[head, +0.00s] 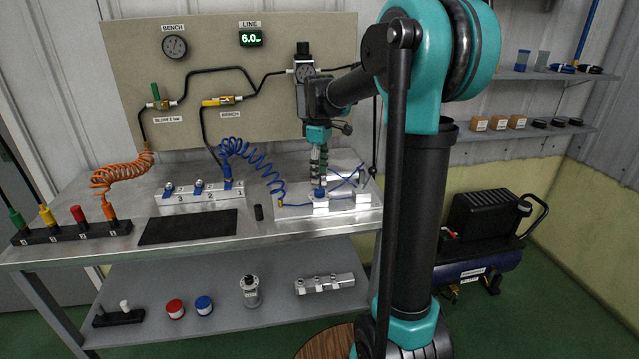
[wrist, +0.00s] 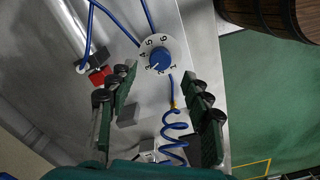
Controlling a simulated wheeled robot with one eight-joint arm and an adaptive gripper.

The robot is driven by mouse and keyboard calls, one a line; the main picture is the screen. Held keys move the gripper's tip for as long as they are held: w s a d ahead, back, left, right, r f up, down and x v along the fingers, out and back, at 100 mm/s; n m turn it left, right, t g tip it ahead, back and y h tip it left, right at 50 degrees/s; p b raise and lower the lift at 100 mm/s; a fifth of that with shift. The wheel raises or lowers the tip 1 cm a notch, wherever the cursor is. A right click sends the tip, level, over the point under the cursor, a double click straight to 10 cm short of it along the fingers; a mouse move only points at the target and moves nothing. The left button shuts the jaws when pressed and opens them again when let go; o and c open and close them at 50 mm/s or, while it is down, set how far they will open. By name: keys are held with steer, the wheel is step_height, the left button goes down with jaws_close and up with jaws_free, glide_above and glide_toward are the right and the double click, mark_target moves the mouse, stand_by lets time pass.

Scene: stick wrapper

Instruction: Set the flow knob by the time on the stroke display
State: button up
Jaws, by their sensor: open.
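The flow knob (wrist: 159,57) is blue and sits in a round white dial with numbers; 4, 5 and 6 are legible, and its exact setting is too small to read. In the head view the blue knob (head: 320,192) is on a metal block at the right of the bench. My gripper (head: 319,181) points down just above it. In the wrist view my gripper (wrist: 161,79) is open, with one green finger on each side below the knob; I see no grip on it. I cannot make out a stroke display.
A LINE display (head: 251,38) on the back panel reads 6.0. A blue coiled hose (head: 252,160) and thin blue tubes lie close around the block. A black mat (head: 188,227) and a manifold (head: 200,195) are to the left. A wooden barrel (wrist: 268,15) stands off the bench.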

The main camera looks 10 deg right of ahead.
mark_target(320, 190)
step_height(320, 190, up, 6)
steer(key=shift+r, duration=0.15)
steer(key=shift+s, duration=0.1)
steer(key=s+d+f+m+t, duration=0.2)
steer(key=s+f+m, duration=0.4)
steer(key=s+f, duration=0.5)
steer(key=s+d+f+m+t, duration=0.2)
steer(key=s+f+m, duration=0.4)
steer(key=s+f, duration=0.5)
steer(key=s+d, duration=0.1)
steer(key=s, duration=0.2)
steer(key=shift+d, duration=0.2)
